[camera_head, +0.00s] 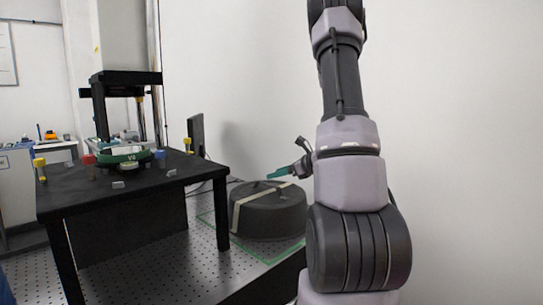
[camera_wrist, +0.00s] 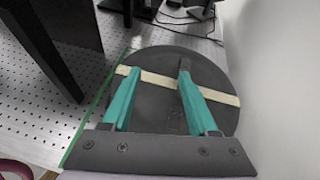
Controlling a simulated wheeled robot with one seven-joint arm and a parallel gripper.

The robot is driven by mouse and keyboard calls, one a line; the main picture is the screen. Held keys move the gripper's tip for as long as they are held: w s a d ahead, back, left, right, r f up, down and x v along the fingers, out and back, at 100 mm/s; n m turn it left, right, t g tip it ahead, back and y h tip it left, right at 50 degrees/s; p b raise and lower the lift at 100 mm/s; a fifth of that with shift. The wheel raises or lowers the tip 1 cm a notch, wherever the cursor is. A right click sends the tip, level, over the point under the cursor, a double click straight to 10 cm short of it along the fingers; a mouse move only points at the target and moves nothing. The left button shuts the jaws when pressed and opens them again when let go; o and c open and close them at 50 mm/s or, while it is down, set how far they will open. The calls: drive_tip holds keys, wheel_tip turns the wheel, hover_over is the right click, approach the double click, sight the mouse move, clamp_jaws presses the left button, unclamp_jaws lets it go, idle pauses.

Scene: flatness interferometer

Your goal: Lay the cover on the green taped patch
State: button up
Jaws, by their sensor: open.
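The cover (camera_head: 280,214) is a dark grey round drum with a beige strap across its top. It rests on the perforated table, and in the wrist view its round top (camera_wrist: 165,112) fills the middle. Green tape (camera_head: 283,255) runs on the table along its front and left; the tape also shows as a line left of the cover in the wrist view (camera_wrist: 92,108). The tape's far right part is hidden. My gripper (camera_head: 279,173) has teal fingers, open and apart, over the cover's top. In the wrist view the open fingers (camera_wrist: 158,72) overlap the strap (camera_wrist: 158,79).
A black raised stand (camera_head: 130,190) with a green-rimmed round part (camera_head: 120,157) and small coloured-top items is left of the cover. A dark upright panel (camera_head: 196,135) stands behind. A white wall is close on the right. Bare perforated table (camera_head: 165,262) lies in front.

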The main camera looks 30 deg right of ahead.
drive_tip(key=s+a+r+n+g+y, duration=0.1)
drive_tip(key=s+a+r+n+g, duration=0.2)
drive_tip(key=s+a+r+n, duration=0.4)
drive_tip(key=s+a+r+n+g+y, duration=0.25)
drive_tip(key=a+r+n, duration=0.2)
drive_tip(key=a, duration=0.45)
drive_tip(key=s+r+n+h, duration=0.3)
drive_tip(key=s+n+h, duration=0.1)
drive_tip(key=s+n, duration=0.3)
drive_tip(key=s+a+r+n+h, duration=0.1)
drive_tip(key=s+r+n+h, duration=0.2)
drive_tip(key=s+n, duration=0.4)
drive_tip(key=shift+s+a+r+t+h, duration=0.35)
drive_tip(key=shift+s+r, duration=0.3)
drive_tip(key=shift+s, duration=0.6)
drive_tip(key=shift+d, duration=0.1)
